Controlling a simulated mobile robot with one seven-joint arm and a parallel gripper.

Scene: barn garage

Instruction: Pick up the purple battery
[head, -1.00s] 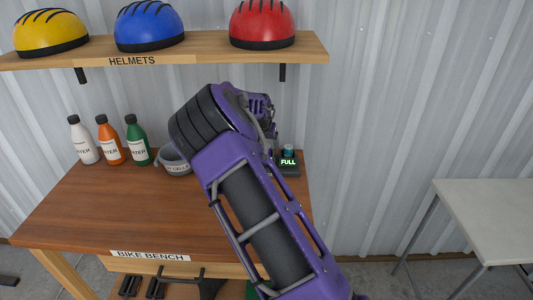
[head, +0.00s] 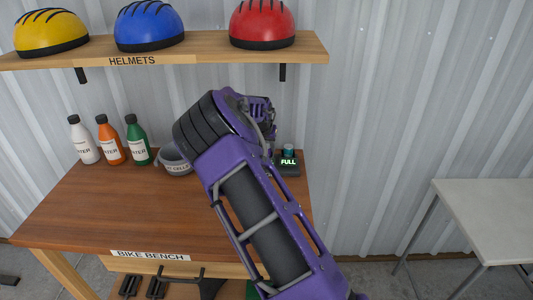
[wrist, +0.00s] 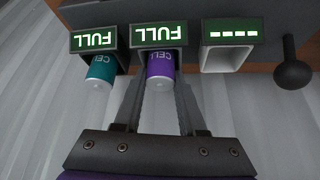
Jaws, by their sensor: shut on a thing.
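The purple battery (wrist: 160,68), lettered "CELL", sits in the middle slot of a charger (wrist: 158,35) whose display reads "FULL" in the wrist view. My gripper (wrist: 160,85) is shut on the purple battery, with a finger on each side of it. The battery's inner end is hidden inside the slot. In the head view my arm hides the gripper and the purple battery.
A teal battery (wrist: 101,68) sits in the neighbouring "FULL" slot. The slot with dashes (wrist: 227,55) is empty, and a dark knob (wrist: 292,72) stands beside it. A grey bowl (head: 174,163) and several bottles (head: 138,140) stand on the bike bench (head: 110,215). The helmet shelf (head: 200,47) is above.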

